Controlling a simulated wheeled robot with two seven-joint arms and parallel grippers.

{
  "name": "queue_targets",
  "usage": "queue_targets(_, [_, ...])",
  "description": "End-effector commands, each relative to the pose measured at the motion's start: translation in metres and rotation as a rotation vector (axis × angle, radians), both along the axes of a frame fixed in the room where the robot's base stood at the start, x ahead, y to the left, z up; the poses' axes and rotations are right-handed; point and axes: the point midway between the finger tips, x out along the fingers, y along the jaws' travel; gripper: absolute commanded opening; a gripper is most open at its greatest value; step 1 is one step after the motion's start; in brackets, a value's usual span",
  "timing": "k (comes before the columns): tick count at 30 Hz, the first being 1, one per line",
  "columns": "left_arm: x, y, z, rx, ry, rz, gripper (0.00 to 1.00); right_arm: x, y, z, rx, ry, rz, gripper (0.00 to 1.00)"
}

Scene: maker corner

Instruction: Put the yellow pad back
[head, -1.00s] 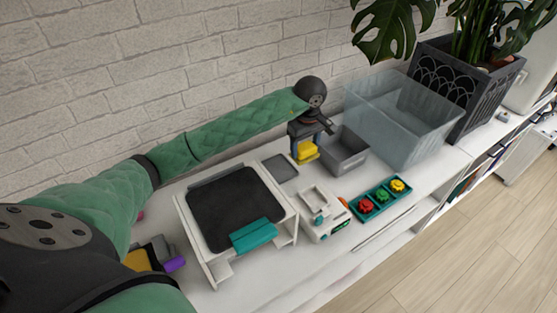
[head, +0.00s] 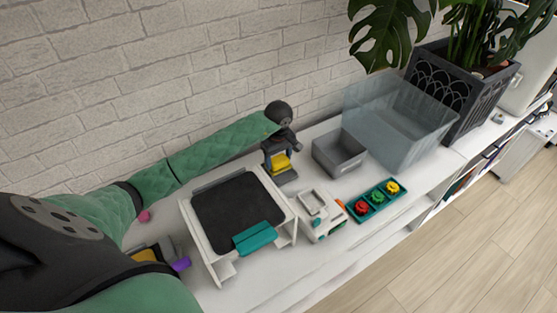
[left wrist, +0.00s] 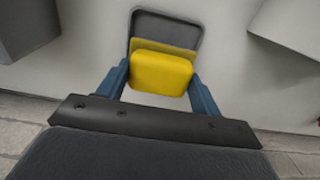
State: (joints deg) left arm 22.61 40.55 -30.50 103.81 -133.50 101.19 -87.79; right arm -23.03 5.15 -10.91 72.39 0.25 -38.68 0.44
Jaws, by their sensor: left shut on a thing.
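The yellow pad (head: 281,161) is between the fingers of my left gripper (head: 279,166), which is shut on it. In the left wrist view the pad (left wrist: 161,72) sits between the two blue fingers (left wrist: 158,88). A dark grey shallow tray (left wrist: 167,29) lies just beyond and partly behind the pad there. In the head view the tray (head: 288,178) shows only in part, below the gripper. I cannot tell whether the pad touches it. My right gripper is not in view.
A grey open bin (head: 340,160) stands right of the gripper, with a large clear bin (head: 400,135) beyond. A white stand with a black top (head: 238,212) is in front. A white device (head: 319,215) and a teal tray with coloured knobs (head: 378,186) are to the right.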

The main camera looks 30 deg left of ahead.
Motion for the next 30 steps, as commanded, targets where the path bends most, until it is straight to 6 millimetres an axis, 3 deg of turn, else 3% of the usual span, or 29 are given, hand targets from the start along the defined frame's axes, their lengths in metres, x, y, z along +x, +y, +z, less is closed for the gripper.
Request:
queue_targets(9, [0.0, 0.0, -0.019, 0.0, 0.0, 0.0, 0.44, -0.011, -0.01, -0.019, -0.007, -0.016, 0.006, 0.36])
queue_targets(24, [0.0, 0.0, -0.023, 0.0, 0.0, -0.001, 0.44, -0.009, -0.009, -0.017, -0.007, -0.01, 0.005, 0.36])
queue_targets(25, [0.0, 0.0, -0.022, 0.0, 0.0, -0.001, 0.69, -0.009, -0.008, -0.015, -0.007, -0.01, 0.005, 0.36])
queue_targets(28, [0.0, 0.0, -0.022, 0.0, 0.0, -0.001, 0.87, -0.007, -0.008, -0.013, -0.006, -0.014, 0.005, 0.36])
queue_targets(30, [0.0, 0.0, -0.022, 0.0, 0.0, -0.001, 0.87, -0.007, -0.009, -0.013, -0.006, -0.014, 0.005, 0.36])
